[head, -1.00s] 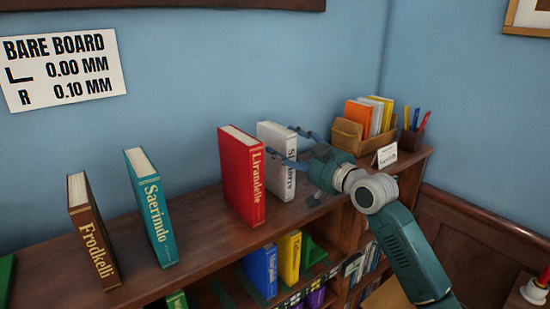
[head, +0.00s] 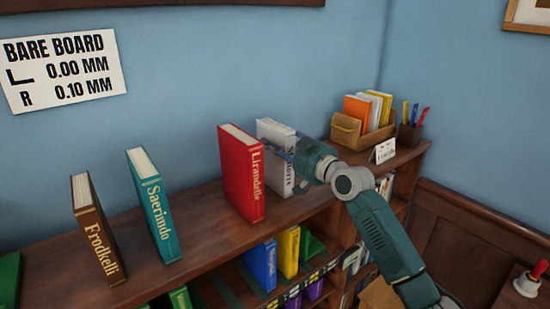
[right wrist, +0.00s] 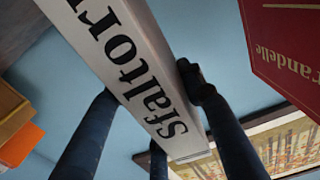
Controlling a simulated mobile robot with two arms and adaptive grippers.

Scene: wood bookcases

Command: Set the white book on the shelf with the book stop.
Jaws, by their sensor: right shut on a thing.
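The white book (head: 275,132) stands upright on the bookcase top (head: 205,220), just right of and behind the red book (head: 243,172). My right gripper (head: 287,160) is shut on the white book at its spine side and partly hides it. In the right wrist view, the fingers (right wrist: 150,90) lie on both sides of the white book (right wrist: 125,60), whose spine shows black letters. On the lower shelf, a green wedge-like piece (head: 313,243) beside the yellow book may be the book stop; I cannot tell surely. My left gripper is not in view.
A teal book (head: 153,205) and a brown book (head: 95,235) stand to the left. Blue (head: 261,265) and yellow (head: 288,250) books stand on the lower shelf. A wooden box (head: 350,135), a card (head: 383,151) and a pen cup (head: 410,138) are at the right end.

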